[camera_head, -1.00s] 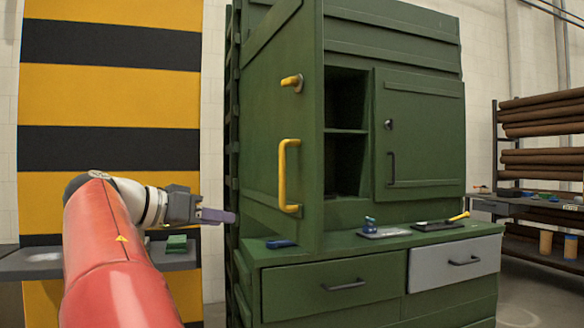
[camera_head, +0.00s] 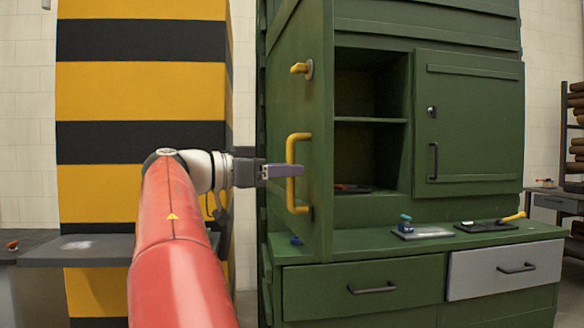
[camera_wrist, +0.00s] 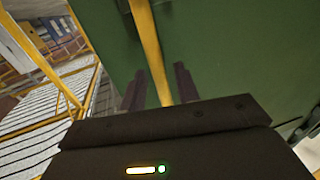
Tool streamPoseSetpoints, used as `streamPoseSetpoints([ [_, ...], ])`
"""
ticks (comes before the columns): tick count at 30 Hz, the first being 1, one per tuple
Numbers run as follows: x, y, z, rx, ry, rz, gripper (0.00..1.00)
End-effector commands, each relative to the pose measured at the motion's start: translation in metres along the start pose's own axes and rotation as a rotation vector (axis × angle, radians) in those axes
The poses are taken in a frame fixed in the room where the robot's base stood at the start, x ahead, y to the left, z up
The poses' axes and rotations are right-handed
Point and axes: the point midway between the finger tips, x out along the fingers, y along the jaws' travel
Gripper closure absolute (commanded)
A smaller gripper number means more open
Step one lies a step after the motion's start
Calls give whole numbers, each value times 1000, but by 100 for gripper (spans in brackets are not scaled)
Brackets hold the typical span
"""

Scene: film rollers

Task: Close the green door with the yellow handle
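The green door (camera_head: 285,110) stands open at the left of the green cabinet, swung out toward me. Its yellow handle (camera_head: 291,150) is a vertical bar on the door face, with a yellow latch knob (camera_head: 302,68) above it. My gripper (camera_head: 288,171) is at the middle of the handle. In the wrist view, the yellow bar (camera_wrist: 148,40) runs between the two dark fingers (camera_wrist: 160,80), with gaps on both sides. The fingers are open around the bar.
The open compartment (camera_head: 371,80) has a shelf, and a closed green door (camera_head: 470,120) is to its right. Small tools lie on the counter (camera_head: 350,245), above a green drawer (camera_head: 365,288) and a grey drawer (camera_head: 505,268). A yellow-black striped panel (camera_head: 140,90) stands left.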

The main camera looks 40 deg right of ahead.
Motion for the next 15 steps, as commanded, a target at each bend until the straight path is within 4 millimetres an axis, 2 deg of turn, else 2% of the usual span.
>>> streamPoseSetpoints([
  [4,13,1,0,0,-1,1,68],
  [13,16,0,0,0,-1,0,68],
  [15,15,0,0,0,-1,0,77],
])
